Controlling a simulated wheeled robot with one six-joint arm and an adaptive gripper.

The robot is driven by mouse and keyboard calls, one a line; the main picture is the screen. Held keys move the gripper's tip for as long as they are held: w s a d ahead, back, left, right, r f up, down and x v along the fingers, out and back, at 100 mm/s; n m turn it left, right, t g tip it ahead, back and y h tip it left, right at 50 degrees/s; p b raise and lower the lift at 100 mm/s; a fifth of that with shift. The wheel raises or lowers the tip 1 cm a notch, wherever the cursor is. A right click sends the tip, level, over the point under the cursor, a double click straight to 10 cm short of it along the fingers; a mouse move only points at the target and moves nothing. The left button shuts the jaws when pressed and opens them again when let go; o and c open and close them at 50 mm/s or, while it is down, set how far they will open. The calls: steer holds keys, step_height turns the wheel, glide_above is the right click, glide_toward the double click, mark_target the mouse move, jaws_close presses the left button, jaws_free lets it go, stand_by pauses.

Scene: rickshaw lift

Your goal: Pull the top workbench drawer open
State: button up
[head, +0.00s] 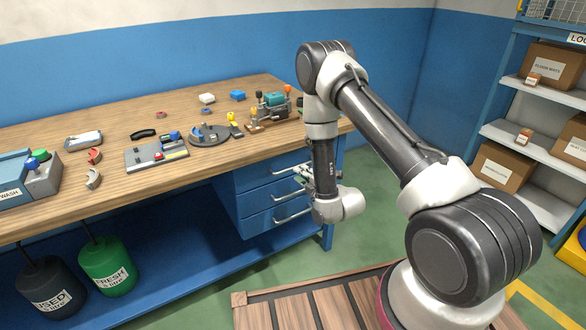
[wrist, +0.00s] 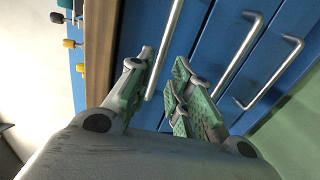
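The blue drawer unit under the workbench holds three stacked drawers with silver bar handles. The top drawer (head: 262,172) looks shut in the head view. My gripper (head: 303,172) is at its front, partly hidden by my arm. In the wrist view my gripper (wrist: 163,60) is open, with green-padded fingers spread apart. The top drawer's handle (wrist: 168,38) passes through the gap between the fingers, with no clear contact on either side. The middle drawer's handle (wrist: 240,52) and the bottom drawer's handle (wrist: 272,72) lie to the right in the wrist view.
The wooden workbench (head: 60,133) overhangs the drawers and carries several tools and parts. Green floor lies before the drawers. A slatted wooden platform (head: 290,305) is beside my base. A shelf rack with boxes (head: 505,168) stands at right.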

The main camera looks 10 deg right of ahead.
mark_target(293, 167)
steer(key=x, duration=0.7)
steer(key=shift+w, duration=0.15)
jaws_close()
